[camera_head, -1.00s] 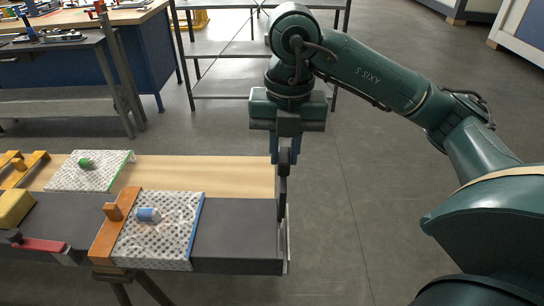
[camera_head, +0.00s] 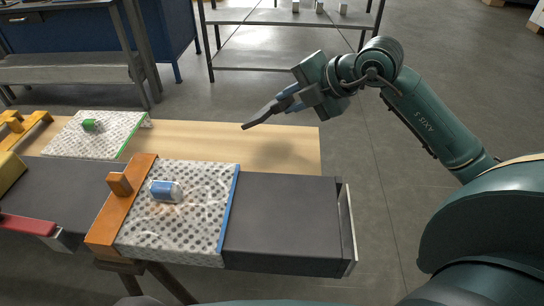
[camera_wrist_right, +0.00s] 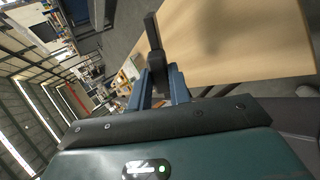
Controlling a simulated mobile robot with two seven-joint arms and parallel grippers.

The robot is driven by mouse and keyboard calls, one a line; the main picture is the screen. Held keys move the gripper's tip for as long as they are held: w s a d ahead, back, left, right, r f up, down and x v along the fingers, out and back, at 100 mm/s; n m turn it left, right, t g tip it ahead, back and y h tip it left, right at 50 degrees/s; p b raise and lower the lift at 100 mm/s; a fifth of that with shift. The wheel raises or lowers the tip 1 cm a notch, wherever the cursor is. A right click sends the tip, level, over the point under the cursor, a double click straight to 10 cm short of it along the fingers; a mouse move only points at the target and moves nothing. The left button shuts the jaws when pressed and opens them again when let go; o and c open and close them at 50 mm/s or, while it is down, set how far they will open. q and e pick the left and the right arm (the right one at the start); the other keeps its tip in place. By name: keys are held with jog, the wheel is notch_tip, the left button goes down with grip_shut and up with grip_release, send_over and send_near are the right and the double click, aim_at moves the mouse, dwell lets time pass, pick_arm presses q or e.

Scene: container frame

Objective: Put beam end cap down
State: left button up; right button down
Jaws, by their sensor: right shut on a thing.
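My right gripper (camera_head: 287,101) is shut on a slim dark bar, which I take to be the beam end cap (camera_head: 258,117). It holds the bar above the wooden board, tilted down to the left, apart from the board. In the right wrist view the dark bar (camera_wrist_right: 152,35) sticks out from between the blue fingers (camera_wrist_right: 160,85), with wood behind it. The dark grey beam (camera_head: 285,215) lies along the near side of the board. A dark strip and a thin pale plate (camera_head: 350,230) stand at its right end. My left gripper is not in view.
Perforated wrap with a blue edge (camera_head: 205,225) covers part of the beam, beside an orange strap (camera_head: 108,225). Another wrapped sheet (camera_head: 75,140) lies at the back left. The wooden board (camera_head: 225,140) has bare room. A metal shelf (camera_head: 300,17) stands behind.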

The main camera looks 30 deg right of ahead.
jog(key=shift+f, duration=0.4)
notch_tip(320, 180, down, 8)
jog(key=b, duration=0.7)
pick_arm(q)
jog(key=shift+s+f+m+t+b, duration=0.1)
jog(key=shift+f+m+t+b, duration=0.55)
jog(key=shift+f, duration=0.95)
pick_arm(e)
jog(key=shift+f, duration=0.6)
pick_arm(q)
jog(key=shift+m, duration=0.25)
pick_arm(e)
jog(key=c, duration=1.5)
grip_release()
jog(key=shift+o, duration=0.2)
jog(key=shift+r, duration=0.1)
